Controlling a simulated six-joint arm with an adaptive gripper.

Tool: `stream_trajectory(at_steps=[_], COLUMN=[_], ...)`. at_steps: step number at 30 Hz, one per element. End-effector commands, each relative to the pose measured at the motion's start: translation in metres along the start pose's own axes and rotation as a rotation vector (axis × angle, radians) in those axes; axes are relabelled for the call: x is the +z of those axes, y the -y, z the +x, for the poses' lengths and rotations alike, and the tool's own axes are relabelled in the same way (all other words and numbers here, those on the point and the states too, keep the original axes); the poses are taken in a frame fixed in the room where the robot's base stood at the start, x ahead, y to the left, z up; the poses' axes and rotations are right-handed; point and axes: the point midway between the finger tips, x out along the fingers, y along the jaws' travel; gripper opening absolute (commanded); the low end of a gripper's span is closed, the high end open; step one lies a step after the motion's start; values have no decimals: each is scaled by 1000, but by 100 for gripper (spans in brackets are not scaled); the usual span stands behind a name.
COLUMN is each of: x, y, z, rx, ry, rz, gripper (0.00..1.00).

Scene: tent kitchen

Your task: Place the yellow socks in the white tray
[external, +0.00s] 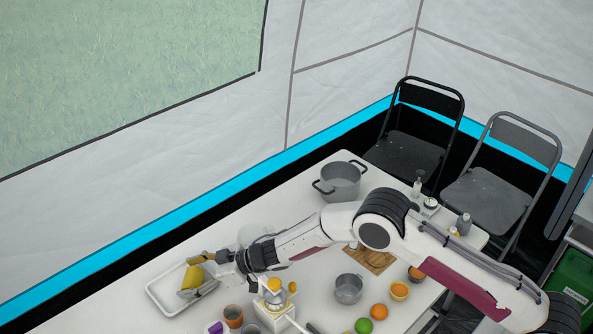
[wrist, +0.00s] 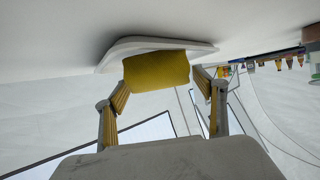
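The yellow socks (external: 191,278) are a rolled yellow bundle. The white tray (external: 153,293) lies on the left end of the table, under and around the socks in the external view. Its pale rim (wrist: 118,49) shows just behind the socks in the wrist view. Whether the socks touch the tray floor I cannot tell.
A grey pot (external: 340,182) stands at the back of the white table. An orange cup (external: 233,316), a cream box (external: 272,309), a smaller pot (external: 348,288), a green fruit (external: 364,325) and an orange (external: 379,311) stand right of the tray. My arm crosses above the table.

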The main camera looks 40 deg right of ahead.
Motion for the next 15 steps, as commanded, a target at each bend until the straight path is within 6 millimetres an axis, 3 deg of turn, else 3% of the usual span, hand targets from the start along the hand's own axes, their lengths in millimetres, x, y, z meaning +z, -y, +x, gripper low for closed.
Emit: stream_trajectory(at_steps=[15], x=[0], y=[0], z=[-6], rx=[0], ry=[1], rz=[0], gripper=[70])
